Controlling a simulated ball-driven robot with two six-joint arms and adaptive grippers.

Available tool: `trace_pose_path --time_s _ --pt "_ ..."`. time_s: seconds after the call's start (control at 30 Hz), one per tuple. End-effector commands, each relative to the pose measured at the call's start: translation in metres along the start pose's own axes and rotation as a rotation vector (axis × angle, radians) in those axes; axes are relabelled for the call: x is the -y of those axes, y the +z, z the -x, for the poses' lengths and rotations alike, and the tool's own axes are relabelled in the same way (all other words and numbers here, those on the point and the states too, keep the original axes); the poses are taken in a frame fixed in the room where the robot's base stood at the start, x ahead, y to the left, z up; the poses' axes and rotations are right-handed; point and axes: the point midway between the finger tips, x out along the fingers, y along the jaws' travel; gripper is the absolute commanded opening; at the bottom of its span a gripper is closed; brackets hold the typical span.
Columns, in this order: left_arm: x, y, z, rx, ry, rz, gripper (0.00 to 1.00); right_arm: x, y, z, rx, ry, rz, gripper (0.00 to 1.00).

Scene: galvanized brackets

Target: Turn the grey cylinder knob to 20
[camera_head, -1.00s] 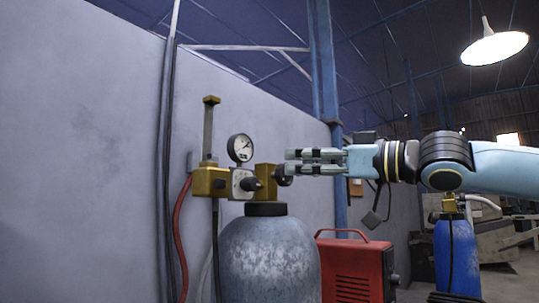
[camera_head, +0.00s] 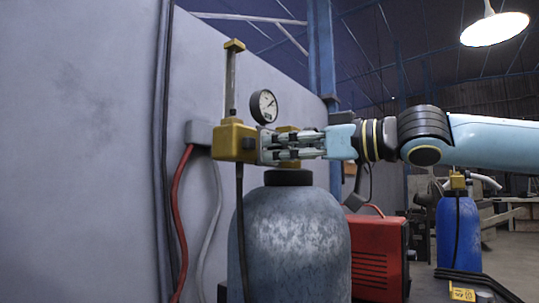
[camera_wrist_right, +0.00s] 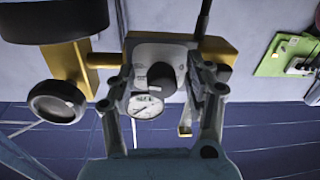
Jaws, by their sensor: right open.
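The grey cylinder (camera_head: 295,235) stands upright with a black collar and a brass regulator (camera_head: 234,141) above it. In the right wrist view, the dark knob (camera_wrist_right: 163,80) sits on a pale plate (camera_wrist_right: 150,55) fixed to the brass body. My right gripper (camera_head: 266,147) is open at the regulator, its fingers pointing left and hiding the knob in the head view. In the right wrist view my right gripper's fingers (camera_wrist_right: 162,70) stand on both sides of the knob, with gaps visible. The scale marks and knob pointer are too small to read. My left gripper is not in view.
A round gauge (camera_head: 264,106) sits just above the fingers. A dark round handwheel (camera_wrist_right: 57,102) is beside the knob in the wrist view. A red machine (camera_head: 379,255) and a blue cylinder (camera_head: 459,235) stand to the right. The grey wall (camera_head: 90,150) is at left.

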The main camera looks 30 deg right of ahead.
Motion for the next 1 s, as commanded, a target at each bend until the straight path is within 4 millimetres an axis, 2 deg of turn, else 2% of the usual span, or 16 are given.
trace_pose_path --time_s 0.2,0.4,0.6,0.8,1.0 --pt "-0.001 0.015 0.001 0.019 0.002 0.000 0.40 0.000 -0.001 0.000 0.000 0.000 0.000 0.53" --pt "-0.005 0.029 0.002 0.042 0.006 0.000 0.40 0.000 -0.001 0.000 0.000 0.000 0.000 0.27" --pt "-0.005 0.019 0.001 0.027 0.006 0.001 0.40 0.000 -0.001 0.000 0.000 0.000 0.000 0.01" --pt "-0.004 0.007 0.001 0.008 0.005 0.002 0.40 0.000 -0.001 0.000 0.001 0.000 0.009 0.00" --pt "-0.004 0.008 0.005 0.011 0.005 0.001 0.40 0.000 -0.001 0.000 0.007 -0.001 0.075 0.00"
